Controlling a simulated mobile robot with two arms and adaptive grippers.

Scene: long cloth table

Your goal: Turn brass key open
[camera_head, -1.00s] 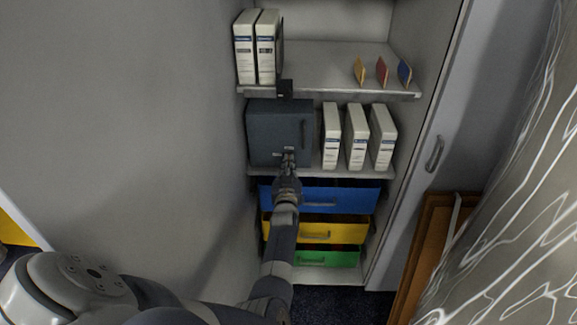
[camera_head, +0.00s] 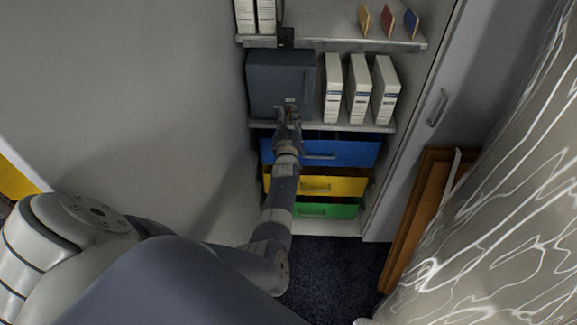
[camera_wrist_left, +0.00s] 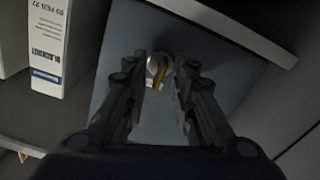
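The dark grey-blue cabinet box (camera_head: 272,78) stands on the middle shelf, its door shut. The brass key (camera_wrist_left: 162,74) sits in a round light lock on the door in the left wrist view. My left gripper (camera_head: 288,111) is in front of the lower part of the door. In the left wrist view my left gripper (camera_wrist_left: 160,92) is open, with one finger on each side of the key. I cannot tell whether either finger touches it. In the head view the key is too small or hidden by the gripper. My right gripper is out of view.
White binders (camera_head: 358,90) stand to the right of the box. Below are a blue drawer (camera_head: 345,152), a yellow drawer (camera_head: 340,186) and a green drawer (camera_head: 335,211). A grey wall (camera_head: 130,90) bounds the left. An open closet door (camera_head: 425,130) is at the right.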

